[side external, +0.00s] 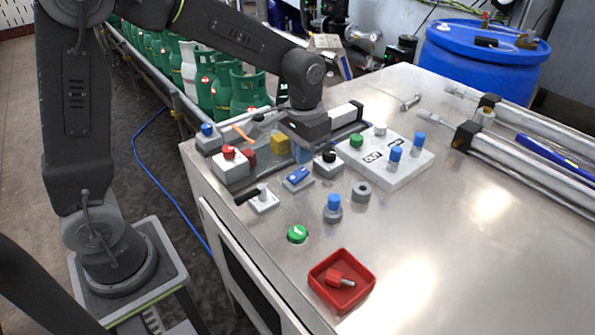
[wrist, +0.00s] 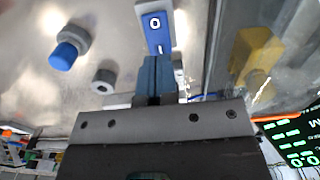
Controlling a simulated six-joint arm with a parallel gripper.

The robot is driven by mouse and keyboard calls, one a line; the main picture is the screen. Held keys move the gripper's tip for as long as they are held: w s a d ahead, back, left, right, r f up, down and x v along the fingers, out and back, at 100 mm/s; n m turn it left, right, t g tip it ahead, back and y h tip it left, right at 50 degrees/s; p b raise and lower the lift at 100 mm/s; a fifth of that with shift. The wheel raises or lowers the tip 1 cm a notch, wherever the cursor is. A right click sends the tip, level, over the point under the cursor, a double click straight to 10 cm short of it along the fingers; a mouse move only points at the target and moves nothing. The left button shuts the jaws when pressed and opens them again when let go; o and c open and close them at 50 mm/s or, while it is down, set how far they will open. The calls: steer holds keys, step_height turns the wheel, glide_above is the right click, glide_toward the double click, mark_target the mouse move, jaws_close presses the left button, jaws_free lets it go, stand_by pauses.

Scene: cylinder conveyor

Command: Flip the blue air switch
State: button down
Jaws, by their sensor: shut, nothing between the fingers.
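The blue air switch (side external: 298,175) is a small rocker on a grey base near the front left of the metal table. In the wrist view its blue rocker (wrist: 154,24) shows a white O and I marks, with the I end near my fingertips. My gripper (side external: 303,155) points down just behind the switch in the side view. Its blue fingers (wrist: 158,60) are together with nothing between them. I cannot tell whether the fingertips touch the switch. The rocker's end by the fingers is partly hidden in the wrist view.
A black-knobbed switch (side external: 327,160) stands close on the right. A black-lever switch (side external: 260,200) is in front left, and a red-button box (side external: 231,165) is further left. A yellow block (side external: 280,144) is beside my fingers.

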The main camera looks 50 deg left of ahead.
mark_target(300, 171)
steer(key=shift+f, duration=1.35)
stand_by(0.5)
steer(key=shift+r, duration=3.55)
steer(key=shift+s+r, duration=0.3)
steer(key=shift+r, duration=0.05)
steer(key=s+r+t, duration=0.2)
steer(key=s, duration=0.6)
steer(key=s+a+r+t, duration=0.1)
steer(key=s+r+t, duration=0.1)
steer(key=s, duration=0.7)
steer(key=shift+t, duration=0.8)
